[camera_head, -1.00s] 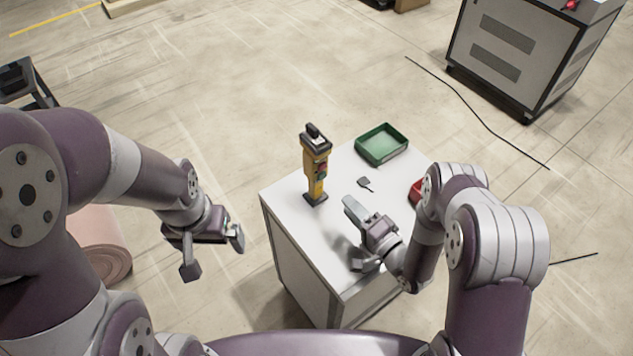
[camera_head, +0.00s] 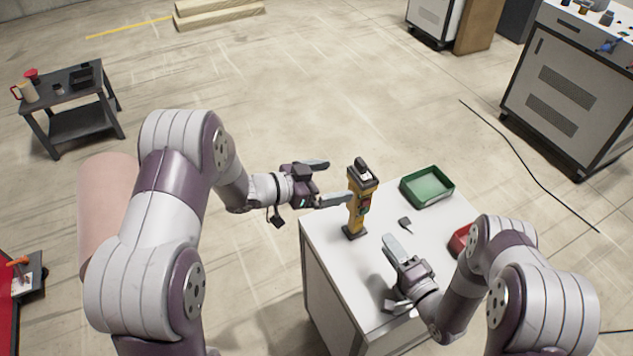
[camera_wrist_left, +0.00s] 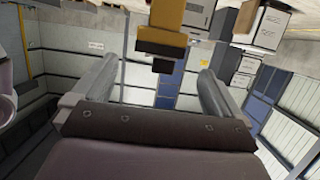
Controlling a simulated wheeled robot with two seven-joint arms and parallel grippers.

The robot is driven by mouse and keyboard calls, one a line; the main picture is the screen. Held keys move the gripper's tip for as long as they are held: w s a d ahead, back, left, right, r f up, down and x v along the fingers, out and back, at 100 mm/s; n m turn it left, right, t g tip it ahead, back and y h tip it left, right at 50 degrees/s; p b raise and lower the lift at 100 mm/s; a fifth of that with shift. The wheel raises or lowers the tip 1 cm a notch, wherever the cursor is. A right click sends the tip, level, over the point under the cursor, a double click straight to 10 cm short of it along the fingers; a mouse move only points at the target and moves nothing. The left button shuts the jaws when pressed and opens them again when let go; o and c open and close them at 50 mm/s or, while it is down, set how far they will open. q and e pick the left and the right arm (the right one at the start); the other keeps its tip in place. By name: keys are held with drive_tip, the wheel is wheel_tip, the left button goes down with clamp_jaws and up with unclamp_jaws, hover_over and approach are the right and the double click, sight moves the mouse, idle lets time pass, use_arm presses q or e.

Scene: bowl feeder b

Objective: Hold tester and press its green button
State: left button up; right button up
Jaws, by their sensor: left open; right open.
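The tester (camera_head: 357,203) is a tall yellow device with a black top and a black foot. It stands upright on the white cabinet top, with red and green buttons on its right-hand face. It also shows in the left wrist view (camera_wrist_left: 165,28), ahead and between the fingers. My left gripper (camera_head: 338,182) is open, just left of the tester's upper part, its fingers pointing at it. I cannot tell whether the fingers touch it. My right gripper (camera_head: 388,272) is open and empty above the cabinet top, to the right of and nearer than the tester.
The white cabinet (camera_head: 345,275) also carries a green tray (camera_head: 428,187), a small dark item (camera_head: 405,222) and a red bin (camera_head: 461,241) partly behind my right arm. A dark side table (camera_head: 72,105) stands far left. A grey cabinet (camera_head: 560,95) stands far right.

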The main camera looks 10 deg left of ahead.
sight(354, 177)
use_arm(q)
drive_tip(key=x, duration=0.9)
drive_tip(key=shift+w+d+f, duration=0.1)
drive_tip(key=shift+d, duration=0.1)
drive_tip(key=c, duration=1.4)
use_arm(e)
drive_tip(key=shift+c, duration=0.6)
clamp_jaws()
